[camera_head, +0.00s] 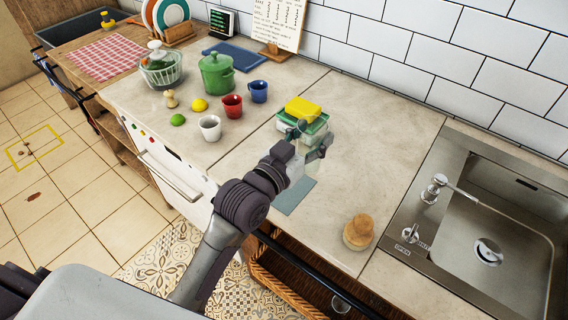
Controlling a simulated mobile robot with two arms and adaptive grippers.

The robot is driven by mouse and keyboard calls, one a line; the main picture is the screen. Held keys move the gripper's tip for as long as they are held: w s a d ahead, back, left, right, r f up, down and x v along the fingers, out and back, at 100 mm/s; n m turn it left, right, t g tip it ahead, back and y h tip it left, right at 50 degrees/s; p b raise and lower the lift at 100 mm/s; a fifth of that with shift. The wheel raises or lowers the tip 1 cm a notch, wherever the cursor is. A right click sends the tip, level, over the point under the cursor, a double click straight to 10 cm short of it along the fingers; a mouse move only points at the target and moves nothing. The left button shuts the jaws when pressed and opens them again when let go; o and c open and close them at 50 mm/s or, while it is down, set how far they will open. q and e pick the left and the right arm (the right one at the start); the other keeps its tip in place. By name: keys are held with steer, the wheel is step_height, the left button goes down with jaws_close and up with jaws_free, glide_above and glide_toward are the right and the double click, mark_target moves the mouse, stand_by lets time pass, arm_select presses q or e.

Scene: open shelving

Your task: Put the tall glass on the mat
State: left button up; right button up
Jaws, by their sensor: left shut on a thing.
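My left gripper (308,143) reaches over the counter from the lower left and is shut on the tall glass (312,168). The glass is clear and hard to make out, partly hidden by the gripper. The flat blue-grey mat (296,196) lies on the counter just below and in front of the gripper. The glass shows above the mat's far end; I cannot tell whether its base touches anything. My right gripper is not in view.
A yellow sponge (303,108) sits on a green-and-white container right behind the gripper. A white cup (210,128), red cup (232,106) and blue cup (258,91) stand left. A wooden-topped object (358,230) and the sink (490,220) are right. Counter between is clear.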

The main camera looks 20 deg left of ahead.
arm_select(q)
steer(key=a+f, duration=0.1)
steer(key=f, duration=0.1)
steer(key=s+a+f, duration=0.1)
steer(key=a+f, duration=0.1)
steer(key=f, duration=0.1)
steer(key=a+f, duration=0.2)
steer(key=shift+s+a+f, duration=0.1)
steer(key=shift+s+f, duration=0.05)
steer(key=shift+s, duration=0.25)
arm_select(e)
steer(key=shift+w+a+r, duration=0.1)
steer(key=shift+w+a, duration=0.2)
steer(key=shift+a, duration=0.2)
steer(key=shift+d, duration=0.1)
arm_select(q)
steer(key=o, duration=1.3)
steer(key=shift+f, duration=0.15)
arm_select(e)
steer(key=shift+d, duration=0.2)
